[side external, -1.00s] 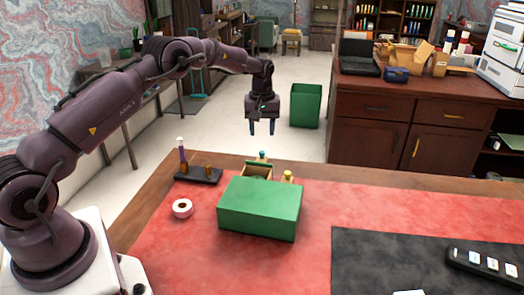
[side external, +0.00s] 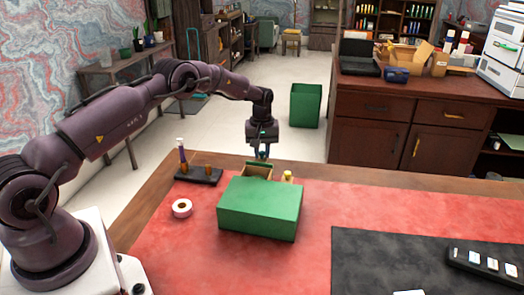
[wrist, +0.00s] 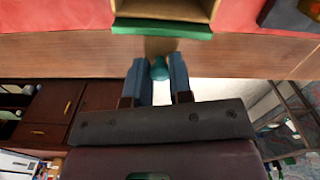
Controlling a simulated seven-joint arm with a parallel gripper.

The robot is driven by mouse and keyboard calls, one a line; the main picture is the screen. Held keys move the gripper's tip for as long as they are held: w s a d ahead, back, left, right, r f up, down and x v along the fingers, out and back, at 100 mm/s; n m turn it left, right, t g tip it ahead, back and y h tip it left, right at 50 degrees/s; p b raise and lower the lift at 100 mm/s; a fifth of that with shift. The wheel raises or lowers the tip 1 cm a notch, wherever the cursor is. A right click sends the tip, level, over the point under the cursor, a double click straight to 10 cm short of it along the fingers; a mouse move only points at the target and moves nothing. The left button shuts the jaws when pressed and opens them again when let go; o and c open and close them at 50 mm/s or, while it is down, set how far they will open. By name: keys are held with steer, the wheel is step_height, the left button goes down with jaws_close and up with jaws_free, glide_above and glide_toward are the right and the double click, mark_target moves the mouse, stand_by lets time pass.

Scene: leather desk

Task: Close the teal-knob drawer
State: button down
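The green drawer box (side external: 258,210) stands on the red desk mat. The teal-knob drawer (side external: 257,170) sticks out of its far side, showing wooden walls. In the wrist view its green front (wrist: 162,27) and teal knob (wrist: 159,69) are clear. My gripper (side external: 262,155) points down at the drawer front.
A dark stand (side external: 199,176) with small upright items is left of the box. A black mat (side external: 370,265) with a dark remote-like device (side external: 485,263) is at the right. The wooden desk edge runs just beyond the drawer.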

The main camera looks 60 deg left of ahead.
mark_target(254, 167)
steer(key=shift+s+d, duration=3)
steer(key=shift+s, duration=0.25)
steer(key=c, duration=1)
jaws_free()
steer(key=shift+a+r, duration=0.1)
steer(key=shift+r, duration=0.1)
step_height(254, 167, up, 13)
steer(key=shift+f, duration=0.2)
